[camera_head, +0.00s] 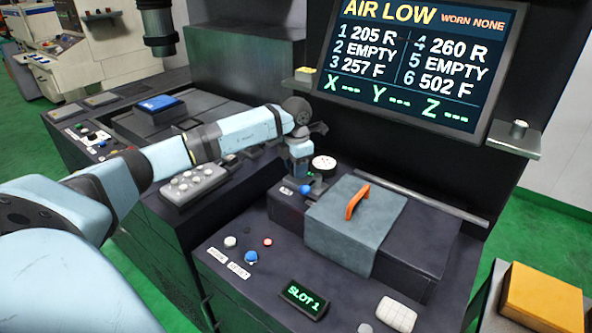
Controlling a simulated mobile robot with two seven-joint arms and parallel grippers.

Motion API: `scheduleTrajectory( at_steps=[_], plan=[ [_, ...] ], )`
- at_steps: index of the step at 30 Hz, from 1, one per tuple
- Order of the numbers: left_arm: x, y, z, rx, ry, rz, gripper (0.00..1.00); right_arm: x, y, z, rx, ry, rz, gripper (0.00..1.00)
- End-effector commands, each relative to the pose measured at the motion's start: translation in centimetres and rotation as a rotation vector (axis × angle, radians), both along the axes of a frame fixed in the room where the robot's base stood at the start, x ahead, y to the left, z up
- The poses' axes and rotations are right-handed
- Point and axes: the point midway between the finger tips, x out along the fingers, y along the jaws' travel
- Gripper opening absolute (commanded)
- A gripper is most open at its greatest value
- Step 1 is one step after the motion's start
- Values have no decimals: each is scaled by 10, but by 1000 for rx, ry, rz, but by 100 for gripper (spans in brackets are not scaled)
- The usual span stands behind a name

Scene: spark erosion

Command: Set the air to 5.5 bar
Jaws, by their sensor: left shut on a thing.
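My left gripper (302,174) reaches in from the left and points down at the machine's dark top. It is shut on a blue knob (305,189), which is mostly hidden under its fingers. A round white gauge (324,162) stands just right of the gripper; its reading is too small to make out. The screen (418,60) reads "AIR LOW", with "WORN NONE" in orange beside it. My right gripper is not in view.
Nearer are a second blue knob (251,257), small buttons and a "SLOT 1" display (303,298). A keypad (194,184) lies under my left arm. A yellow block (541,297) is at lower right.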

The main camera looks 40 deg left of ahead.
Motion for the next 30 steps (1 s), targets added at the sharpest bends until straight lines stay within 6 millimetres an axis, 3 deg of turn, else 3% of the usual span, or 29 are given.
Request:
scheduleTrajectory(
  at_steps=[30],
  plan=[
    [1, 1, 1, 1, -5, -929, 16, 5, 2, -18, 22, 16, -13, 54]
  ],
)
